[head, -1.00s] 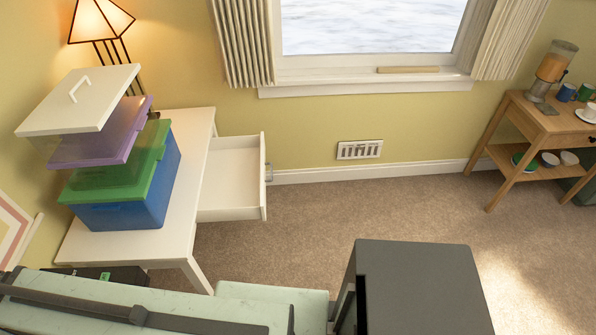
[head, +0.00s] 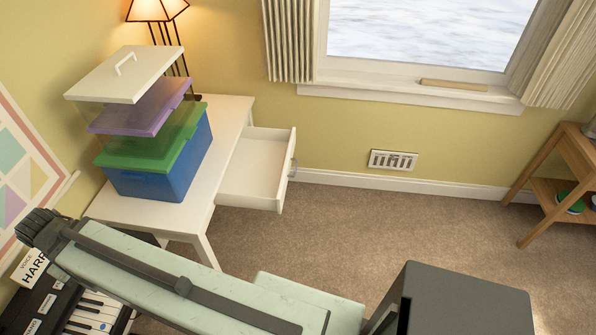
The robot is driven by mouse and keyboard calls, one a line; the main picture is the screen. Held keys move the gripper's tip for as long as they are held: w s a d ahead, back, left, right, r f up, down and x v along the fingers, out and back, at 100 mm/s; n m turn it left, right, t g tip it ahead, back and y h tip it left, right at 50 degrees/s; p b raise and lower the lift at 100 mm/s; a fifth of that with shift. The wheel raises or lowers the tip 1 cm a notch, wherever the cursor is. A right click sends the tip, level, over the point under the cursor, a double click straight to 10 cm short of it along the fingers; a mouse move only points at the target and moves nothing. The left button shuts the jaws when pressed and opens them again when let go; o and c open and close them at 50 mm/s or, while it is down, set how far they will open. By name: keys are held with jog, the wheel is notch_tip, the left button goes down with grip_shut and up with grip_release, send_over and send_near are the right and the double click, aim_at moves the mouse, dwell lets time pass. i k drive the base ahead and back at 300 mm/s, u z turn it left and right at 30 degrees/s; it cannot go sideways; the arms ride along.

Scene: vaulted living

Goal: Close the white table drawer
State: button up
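The white table (head: 219,150) stands against the left wall. Its drawer (head: 262,169) is pulled out to the right and looks empty. A metal handle (head: 293,167) is on the drawer's front, which faces right. My arm reaches across the bottom of the head view toward the lower left, in front of the table and apart from the drawer. A dark ribbed part shows at the arm's far end, but I cannot make out gripper fingers.
Stacked bins, with a blue one (head: 160,187) at the bottom, stand on the table beside a lamp (head: 157,12). A keyboard (head: 75,308) is at lower left. Carpet (head: 350,225) right of the drawer is clear. A wooden cart (head: 545,190) stands at the far right.

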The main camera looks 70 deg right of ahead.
aim_at(256, 175)
jog(key=k, duration=1.3)
jog(key=z, duration=1.55)
jog(key=i, duration=1)
jog(key=z, duration=0.5)
jog(key=k, duration=1.4)
jog(key=z, duration=0.1)
jog(key=i, duration=0.95)
jog(key=u, duration=1.1)
jog(key=i, duration=0.95)
jog(key=u, duration=0.4)
